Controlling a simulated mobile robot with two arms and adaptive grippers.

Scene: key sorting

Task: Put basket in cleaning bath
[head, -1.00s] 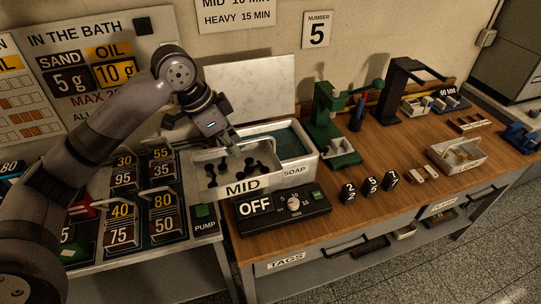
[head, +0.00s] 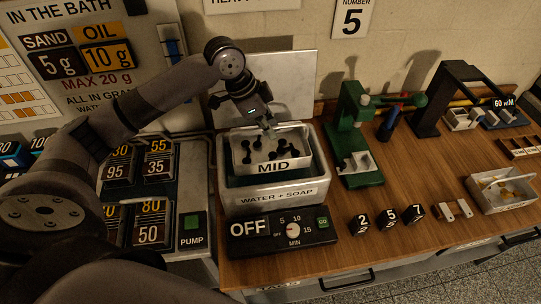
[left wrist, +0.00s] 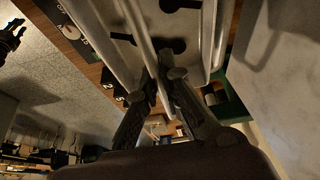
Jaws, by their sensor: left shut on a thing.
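The basket is level and within the outline of the cleaning bath (head: 270,197), a white tub marked WATER + SOAP. A dark teal strip of the bath's inside shows in front of it. I cannot tell whether the basket touches the bath floor. My right gripper is not in view.
A control box (head: 282,229) reading OFF, with a dial and green button, sits before the bath. A green press (head: 356,140) stands close on the right. Number blocks (head: 388,219) and a small tray (head: 503,191) lie farther right. Weight tiles lie left.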

